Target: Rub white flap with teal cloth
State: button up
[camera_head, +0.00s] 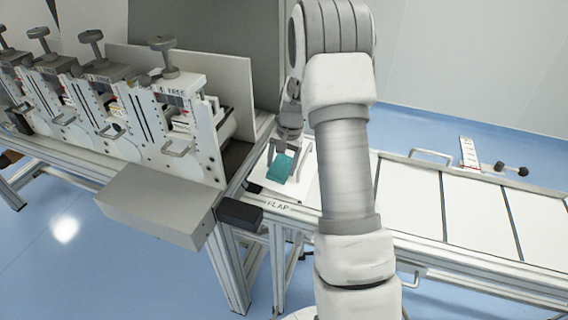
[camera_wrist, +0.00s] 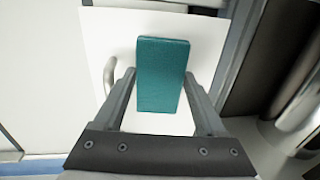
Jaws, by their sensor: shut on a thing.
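The teal cloth (camera_wrist: 162,72) is a flat rectangular block, held between the two fingers of my gripper (camera_wrist: 163,90) in the wrist view. In the head view the cloth (camera_head: 280,168) hangs below my gripper (camera_head: 288,140), over the white flap (camera_head: 302,186). The flap is a white panel with a "FLAP" label at its front edge. In the wrist view the flap (camera_wrist: 105,35) spreads behind the cloth, with a grey handle at its left. I cannot tell whether the cloth touches the flap. My arm hides part of the flap's right side.
Several white machine stations with grey knobs (camera_head: 163,44) stand at the left. A grey box (camera_head: 160,203) and a dark block (camera_head: 240,214) jut out in front. White conveyor panels (camera_head: 475,210) extend right, with a black-knobbed lever (camera_head: 512,170) behind them.

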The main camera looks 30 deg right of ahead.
aim_at(265, 166)
jog(key=shift+w+a+r+p, duration=0.2)
jog(key=shift+w+a, duration=0.6)
jog(key=shift+w+a+r+p, duration=0.15)
jog(key=shift+w+a+r, duration=0.05)
jog(key=shift+w+a, duration=0.6)
jog(key=shift+s+d+r+p, duration=0.15)
jog(key=shift+r+p, duration=0.45)
jog(key=shift+r, duration=0.4)
jog(key=shift+s+d+r+p, duration=0.1)
jog(key=shift+r+p, duration=0.45)
jog(key=shift+r, duration=0.45)
jog(key=shift+s+d+r+p, duration=0.15)
jog(key=shift+r+p, duration=0.45)
jog(key=shift+r, duration=0.4)
notch_tip(265, 166, up, 3)
jog(key=shift+s+d+f+p, duration=0.1)
jog(key=shift+s+d+p, duration=0.05)
jog(key=shift+p, duration=0.75)
jog(key=shift+s, duration=0.1)
